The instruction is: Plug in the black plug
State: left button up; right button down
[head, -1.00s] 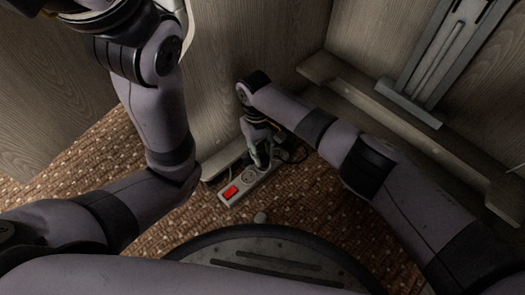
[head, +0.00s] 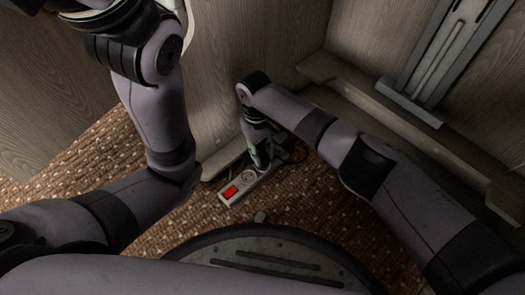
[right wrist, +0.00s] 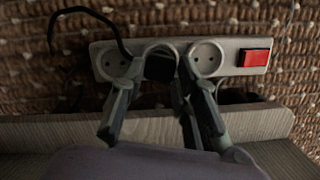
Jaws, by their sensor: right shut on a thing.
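The pale power strip (head: 228,198) lies on the carpet by the cabinet, with a red switch at its near end. In the right wrist view the strip (right wrist: 227,68) runs across the top, with round sockets visible on both sides of my gripper. My right gripper (right wrist: 161,68) points down at the strip and is shut on the black plug (right wrist: 160,66), which is over the middle socket. Whether the plug is fully seated cannot be told. In the head view the right gripper (head: 262,160) is over the strip's far part, hiding the plug. My left gripper is out of view.
A black cable (right wrist: 88,11) curves beside the strip's left end in the right wrist view. Wooden cabinet panels (head: 240,50) stand close behind and a ledge (head: 350,85) runs at the right. Brown carpet (head: 200,215) is open in front of the strip.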

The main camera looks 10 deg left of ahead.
jog(key=shift+f, duration=0.55)
jog(key=c, duration=0.7)
grip_release()
notch_tip(320, 180, up, 12)
jog(key=w+a, duration=0.1)
jog(key=shift+w+a, duration=0.2)
jog(key=shift+w, duration=0.15)
jog(key=shift+f, duration=0.1)
